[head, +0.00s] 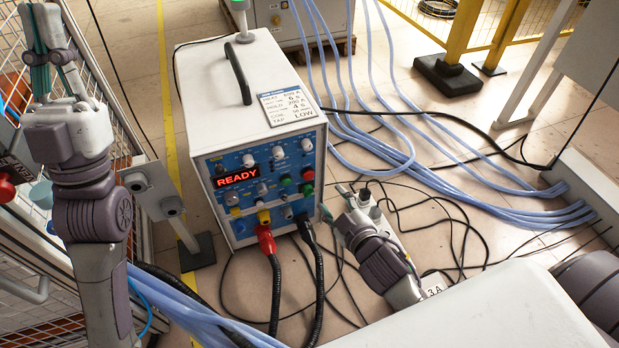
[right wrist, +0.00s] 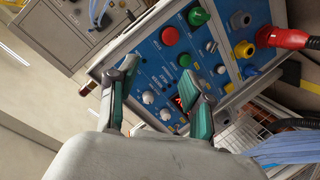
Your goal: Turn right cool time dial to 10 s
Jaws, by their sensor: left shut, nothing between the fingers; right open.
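The induction heater (head: 231,100) is a white box with a blue front panel (head: 217,165). A red READY display (head: 238,175) glows there among several pale dials; I cannot tell which is the right cool time dial. The panel (right wrist: 150,62) also shows rotated in the right wrist view, with pale dials (right wrist: 148,97) near my fingers. My right gripper (head: 338,200) is open, just right of the heater's front. In the right wrist view its two fingers (right wrist: 160,72) are spread before the panel, holding nothing. My left gripper (head: 42,45) is shut and empty, raised at the far left.
A printed settings card (head: 287,104) lies on the heater's top near a black handle (head: 238,72). A red plug (head: 266,240) and black cables leave the panel's bottom. Pale blue hoses (head: 450,170) cross the floor at right. A mesh fence (head: 110,60) stands at left.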

